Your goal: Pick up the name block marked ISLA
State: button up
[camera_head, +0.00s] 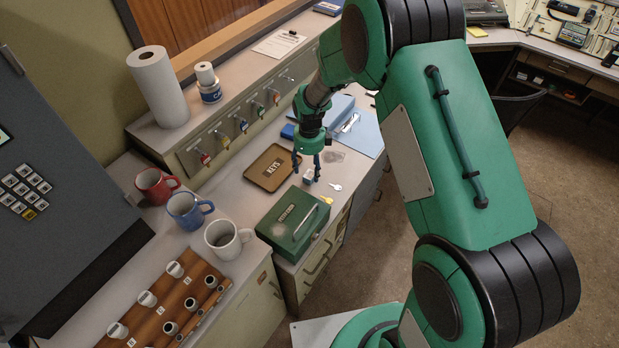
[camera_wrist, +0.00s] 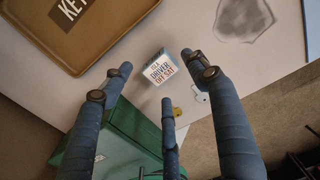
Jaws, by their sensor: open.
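My gripper (camera_head: 306,172) is low over the counter, pointing down, with its fingers spread and nothing held. A small white block (camera_wrist: 160,70) with printed text lies between and just beyond my fingertips in the wrist view. Its larger lines read DRIVER and OFF SAT. The small line above them is hard to read but looks like ISLA. In the head view the block (camera_head: 308,177) shows as a small pale shape at the fingertips, partly covered by them. I cannot tell whether any finger touches it.
A brown KEYS tray (camera_head: 256,184) lies to the left of the block. A green cash box (camera_head: 276,226) stands in front of it. Mugs (camera_head: 186,211) stand farther left.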

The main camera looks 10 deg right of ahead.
aim_at(309, 174)
jog(key=shift+f+b, duration=0.55)
jog(key=shift+f, duration=1.35)
jog(key=c, duration=1.2)
